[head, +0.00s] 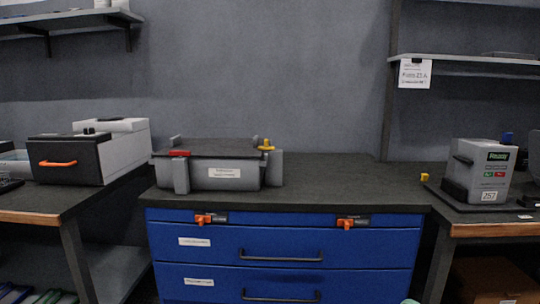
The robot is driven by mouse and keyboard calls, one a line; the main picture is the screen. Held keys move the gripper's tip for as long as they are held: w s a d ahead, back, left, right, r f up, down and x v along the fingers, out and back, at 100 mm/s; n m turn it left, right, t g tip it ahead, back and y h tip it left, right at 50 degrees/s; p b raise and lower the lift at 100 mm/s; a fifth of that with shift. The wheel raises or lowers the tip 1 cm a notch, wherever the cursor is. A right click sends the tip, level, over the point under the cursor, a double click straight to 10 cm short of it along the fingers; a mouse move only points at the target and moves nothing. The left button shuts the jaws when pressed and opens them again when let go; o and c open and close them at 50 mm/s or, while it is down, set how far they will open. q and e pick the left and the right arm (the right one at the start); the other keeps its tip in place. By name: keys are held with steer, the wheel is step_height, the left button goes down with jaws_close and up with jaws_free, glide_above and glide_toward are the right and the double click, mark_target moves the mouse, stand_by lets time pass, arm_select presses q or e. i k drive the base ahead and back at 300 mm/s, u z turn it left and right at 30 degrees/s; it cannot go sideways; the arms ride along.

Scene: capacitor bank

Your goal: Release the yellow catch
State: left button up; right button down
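A small yellow catch (266,146) sits on top of the right end of a grey case (218,160). The case has a dark lid and a white label on its front, and it stands on the dark top of a blue drawer cabinet. A red part (180,153) sits at the case's left end. Whether the yellow catch is engaged is too small to tell. Neither of my grippers shows in the head view.
The blue cabinet (222,241) has orange latches (204,218) along its top edge. A small yellow piece (424,177) lies on the right of the dark worktop (345,185). A grey box (482,170) stands far right, a black-fronted box (70,161) left. The worktop's middle is clear.

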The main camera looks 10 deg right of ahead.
mark_target(266, 147)
steer(key=k, duration=0.6)
steer(key=u, duration=0.6)
steer(key=i, duration=1.9)
steer(key=z, duration=0.95)
steer(key=i, duration=0.3)
steer(key=z, duration=0.2)
